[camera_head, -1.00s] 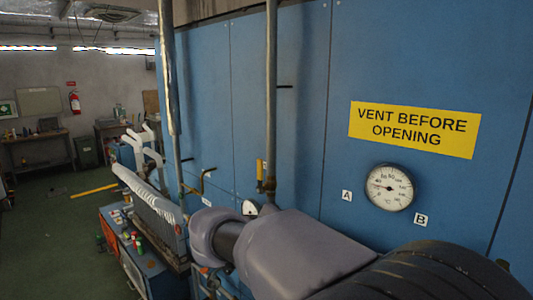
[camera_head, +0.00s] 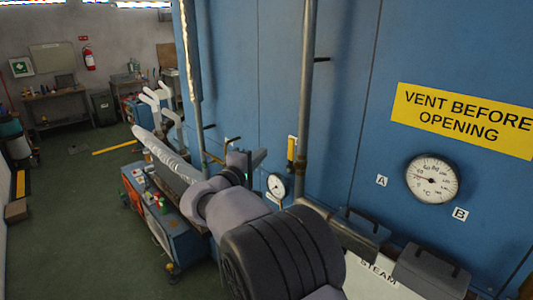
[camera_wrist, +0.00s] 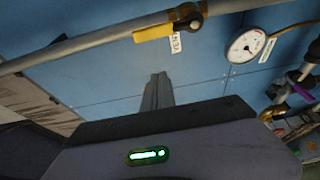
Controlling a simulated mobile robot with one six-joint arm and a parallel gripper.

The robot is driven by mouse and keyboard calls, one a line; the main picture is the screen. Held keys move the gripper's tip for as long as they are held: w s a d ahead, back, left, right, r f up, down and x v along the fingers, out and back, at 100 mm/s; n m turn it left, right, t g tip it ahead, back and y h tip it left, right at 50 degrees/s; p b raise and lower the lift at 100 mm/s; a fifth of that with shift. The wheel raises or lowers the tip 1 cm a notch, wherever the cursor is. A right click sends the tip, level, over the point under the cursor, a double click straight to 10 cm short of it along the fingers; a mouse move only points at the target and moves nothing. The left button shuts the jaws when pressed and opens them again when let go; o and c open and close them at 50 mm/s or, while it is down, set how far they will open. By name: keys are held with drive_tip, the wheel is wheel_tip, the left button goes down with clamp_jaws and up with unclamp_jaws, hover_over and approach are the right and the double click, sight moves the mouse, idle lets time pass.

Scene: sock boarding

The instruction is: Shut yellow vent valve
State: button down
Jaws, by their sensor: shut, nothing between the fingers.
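The yellow vent valve lever (camera_head: 291,148) stands upright beside a grey vertical pipe (camera_head: 306,100) on the blue wall. In the wrist view the yellow lever (camera_wrist: 153,32) lies roughly along the pipe (camera_wrist: 90,39), with a brass-coloured fitting (camera_wrist: 186,14) at one end. My gripper (camera_wrist: 160,76) is shut and empty. In the wrist view its fingertips point at the blue panel, below the lever in the picture and apart from it. In the head view my arm hides much of the area below the lever.
A small white gauge (camera_head: 276,186) sits close to the valve; it also shows in the wrist view (camera_wrist: 246,45). A larger dial (camera_head: 432,179) is at right, under the yellow sign (camera_head: 463,118). A steam-labelled panel (camera_head: 372,277) stands low. Green floor at left is partly open.

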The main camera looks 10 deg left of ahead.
sight(291, 156)
drive_tip(key=w+d+p, duration=0.2)
drive_tip(key=w+d, duration=0.2)
drive_tip(key=d, duration=0.1)
drive_tip(key=shift+w+d, duration=0.35)
